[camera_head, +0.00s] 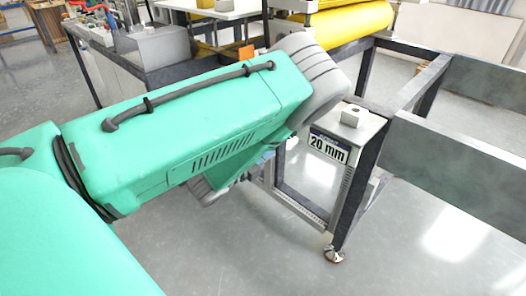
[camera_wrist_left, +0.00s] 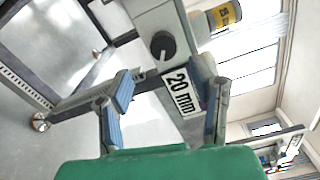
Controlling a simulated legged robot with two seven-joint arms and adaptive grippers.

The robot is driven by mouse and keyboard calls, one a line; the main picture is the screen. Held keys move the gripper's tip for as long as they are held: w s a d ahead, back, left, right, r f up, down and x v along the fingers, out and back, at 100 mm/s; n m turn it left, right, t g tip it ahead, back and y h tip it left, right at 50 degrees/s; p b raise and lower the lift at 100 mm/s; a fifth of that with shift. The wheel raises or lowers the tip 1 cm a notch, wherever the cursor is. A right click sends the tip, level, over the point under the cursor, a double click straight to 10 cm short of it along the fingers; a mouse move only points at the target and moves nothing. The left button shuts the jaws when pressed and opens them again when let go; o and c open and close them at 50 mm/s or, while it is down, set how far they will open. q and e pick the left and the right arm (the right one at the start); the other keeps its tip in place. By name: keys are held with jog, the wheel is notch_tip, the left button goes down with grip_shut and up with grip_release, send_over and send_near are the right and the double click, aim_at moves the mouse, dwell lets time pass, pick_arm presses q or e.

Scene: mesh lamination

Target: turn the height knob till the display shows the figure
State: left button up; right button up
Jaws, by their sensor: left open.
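The display (camera_head: 329,147) is a white plate reading "20 mm" on the grey machine's end block in the head view. It also shows in the left wrist view (camera_wrist_left: 181,93), tilted. The black round height knob (camera_wrist_left: 162,45) with a pale mark is on the block beside the display in the left wrist view; the head view does not show it clearly. My left gripper (camera_wrist_left: 165,75) is open, its blue-padded fingers spread on either side of the display, with the knob ahead between them. In the head view my green arm mostly hides this gripper. My right gripper is not in view.
The machine's dark frame (camera_head: 351,195) stands on feet on a clear grey floor. Long grey panels (camera_head: 450,165) extend to the right. A yellow roll (camera_head: 345,25) lies at the back. A cluttered bench (camera_head: 150,50) stands at the back left.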

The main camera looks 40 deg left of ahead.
pick_arm(q)
jog(key=s, duration=0.3)
jog(key=shift+s+a, duration=0.15)
jog(key=shift+s, duration=0.25)
jog(key=shift+f, duration=0.15)
jog(key=s+f+n+g+y, duration=0.4)
jog(key=s+f+n+g, duration=0.45)
jog(key=f+n, duration=0.3)
jog(key=s+d+f+n+g+h, duration=0.1)
jog(key=s+d+f+n+g, duration=0.2)
jog(key=s, duration=0.6)
jog(key=s+d+f+n+g+h, duration=0.1)
jog(key=s+d+f+n+g, duration=0.2)
jog(key=s+d+n+g, duration=0.3)
jog(key=s+d, duration=0.1)
jog(key=s, duration=0.3)
jog(key=shift+f, duration=0.35)
jog(key=shift+w, duration=0.1)
dwell(0.7)
